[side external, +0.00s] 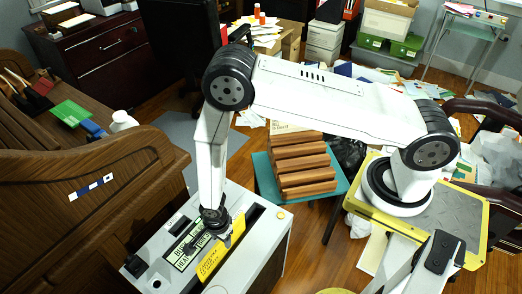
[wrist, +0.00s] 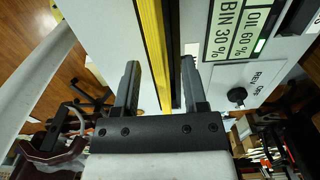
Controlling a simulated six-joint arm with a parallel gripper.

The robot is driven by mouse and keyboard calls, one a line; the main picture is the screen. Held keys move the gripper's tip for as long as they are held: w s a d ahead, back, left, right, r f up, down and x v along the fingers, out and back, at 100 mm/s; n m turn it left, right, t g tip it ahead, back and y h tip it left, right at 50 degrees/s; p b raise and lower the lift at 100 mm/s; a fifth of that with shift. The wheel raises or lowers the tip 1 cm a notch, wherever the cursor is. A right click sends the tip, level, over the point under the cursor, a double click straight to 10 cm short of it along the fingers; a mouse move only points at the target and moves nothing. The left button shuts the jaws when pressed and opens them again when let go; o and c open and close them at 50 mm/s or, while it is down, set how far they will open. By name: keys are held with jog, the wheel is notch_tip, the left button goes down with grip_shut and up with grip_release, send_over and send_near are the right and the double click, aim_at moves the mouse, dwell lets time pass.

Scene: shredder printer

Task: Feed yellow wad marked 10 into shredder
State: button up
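The yellow wad (side external: 222,252) stands on edge at the dark feed slot (side external: 254,219) on top of the grey shredder (side external: 270,235). In the wrist view the wad (wrist: 152,45) is a narrow yellow strip along the slot. Its lower edge and the number on it cannot be made out. My gripper (side external: 213,228) is low over the shredder top, at the wad. In the wrist view my gripper (wrist: 158,75) has its fingers apart, one on each side of the strip, with visible gaps between fingers and wad.
A label panel (side external: 187,246) and a knob (wrist: 237,95) are on the shredder top beside the slot. A brown roll-top desk (side external: 90,190) stands close on the left. A stack of brown blocks (side external: 302,165) on a teal stand is behind right. Papers litter the floor.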

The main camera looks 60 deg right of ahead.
jog(key=shift+r, duration=0.1)
notch_tip(320, 180, up, 8)
jog(key=shift+f, duration=0.2)
dwell(0.7)
jog(key=shift+d+r, duration=0.1)
jog(key=shift+r, duration=0.05)
jog(key=d+r+n+t, duration=0.1)
jog(key=d+r+n, duration=0.7)
jog(key=r, duration=0.5)
jog(key=s+d+r+n+t, duration=0.1)
jog(key=s+d+r+n, duration=0.5)
jog(key=d+r+n, duration=0.2)
jog(key=shift+d+r+n+t, duration=0.3)
jog(key=shift+d+r+n, duration=0.1)
jog(key=shift+r+n, duration=0.55)
